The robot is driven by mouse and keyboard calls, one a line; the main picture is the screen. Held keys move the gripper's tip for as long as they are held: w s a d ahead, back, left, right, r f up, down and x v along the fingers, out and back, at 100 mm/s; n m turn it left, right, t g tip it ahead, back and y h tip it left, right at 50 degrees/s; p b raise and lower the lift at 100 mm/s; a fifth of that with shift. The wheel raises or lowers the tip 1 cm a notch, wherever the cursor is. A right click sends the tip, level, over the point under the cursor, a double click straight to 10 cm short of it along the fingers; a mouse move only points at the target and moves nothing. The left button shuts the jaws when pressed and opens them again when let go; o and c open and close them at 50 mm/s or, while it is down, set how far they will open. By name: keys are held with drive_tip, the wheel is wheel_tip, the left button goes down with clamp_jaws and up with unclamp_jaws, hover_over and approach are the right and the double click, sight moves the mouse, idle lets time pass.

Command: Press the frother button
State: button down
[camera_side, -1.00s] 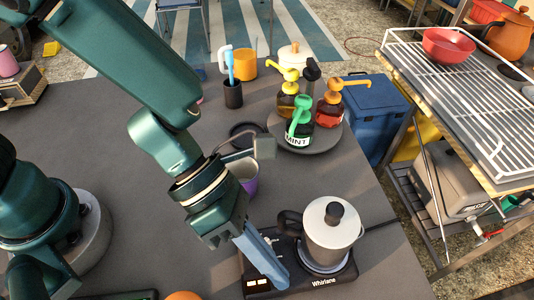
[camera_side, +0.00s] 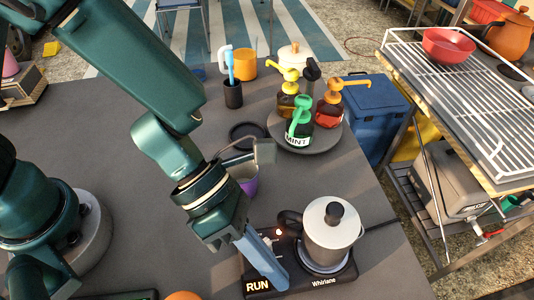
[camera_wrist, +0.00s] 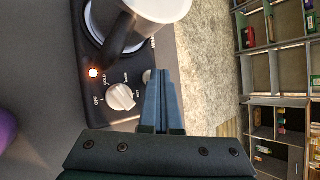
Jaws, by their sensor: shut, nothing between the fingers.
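The frother base (camera_side: 342,281) is a dark unit marked Whirlane, with a white jug (camera_side: 331,236) with a black lid knob and handle standing on it. Its display (camera_side: 257,286) reads RUN. An indicator light (camera_side: 278,232) glows orange, and it also shows in the wrist view (camera_wrist: 93,72). The wrist view shows a white knob (camera_wrist: 121,96) with OFF and COLD markings. My gripper (camera_side: 281,283) is shut and empty, its fingertips down at the front part of the base beside the display.
A round tray (camera_side: 337,139) holds pump bottles, including a green MINT one (camera_side: 299,124). A purple cup (camera_side: 246,181) stands behind my wrist. An orange object (camera_side: 184,296) is at the front edge. The table's middle left is clear.

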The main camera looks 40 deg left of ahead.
drive_tip(key=shift+r, duration=0.85)
drive_tip(key=shift+r, duration=2.5)
